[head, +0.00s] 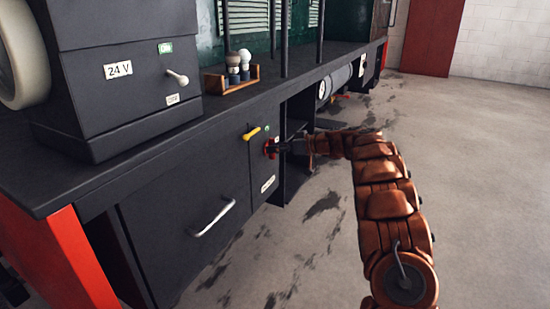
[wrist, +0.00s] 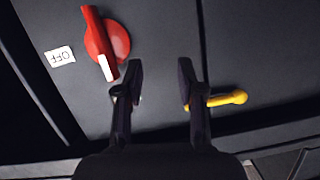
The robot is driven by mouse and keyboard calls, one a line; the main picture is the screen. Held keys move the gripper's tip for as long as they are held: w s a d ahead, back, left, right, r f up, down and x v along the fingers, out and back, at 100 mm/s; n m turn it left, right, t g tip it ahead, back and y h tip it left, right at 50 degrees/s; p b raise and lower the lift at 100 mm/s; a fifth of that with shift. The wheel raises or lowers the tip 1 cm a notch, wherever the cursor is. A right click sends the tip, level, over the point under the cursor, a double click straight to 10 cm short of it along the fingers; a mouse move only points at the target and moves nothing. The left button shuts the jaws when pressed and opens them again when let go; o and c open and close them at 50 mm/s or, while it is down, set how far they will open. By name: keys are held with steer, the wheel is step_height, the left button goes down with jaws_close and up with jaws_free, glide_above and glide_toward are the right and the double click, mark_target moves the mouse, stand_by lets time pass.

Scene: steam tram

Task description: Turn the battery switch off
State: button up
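The red battery switch (wrist: 118,38) is a round knob with a long red bar handle on the dark cabinet panel. The bar's white tip (wrist: 108,67) points toward the bottom of the wrist view, and not at the white OFF label (wrist: 60,57) to the left of the knob. My gripper (wrist: 159,82) is open and empty, its left finger close beside the white tip. I cannot tell whether they touch. In the head view the switch (head: 270,149) is partly hidden by my gripper (head: 283,147).
A yellow handle (wrist: 228,99) lies by my right finger; it also shows above the switch in the head view (head: 251,133). A drawer with a metal handle (head: 214,218), a 24 V box (head: 120,95) and a wooden bulb rack (head: 232,80) are nearby. The floor at right is free.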

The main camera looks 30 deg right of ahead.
steer(key=d+f+n+t+b, duration=0.1)
steer(key=d+f+t+b, duration=0.2)
steer(key=d, duration=0.4)
steer(key=shift+y, duration=0.4)
steer(key=shift+r+b+x, duration=0.2)
steer(key=shift+r+x, duration=0.05)
steer(key=shift+x, duration=0.9)
steer(key=shift+r+b+x, duration=0.2)
steer(key=shift+r+x, duration=0.05)
steer(key=shift+x, duration=0.95)
steer(key=shift+r+b+x, duration=0.2)
steer(key=shift+r+x, duration=0.05)
steer(key=shift+x, duration=0.9)
jaws_close()
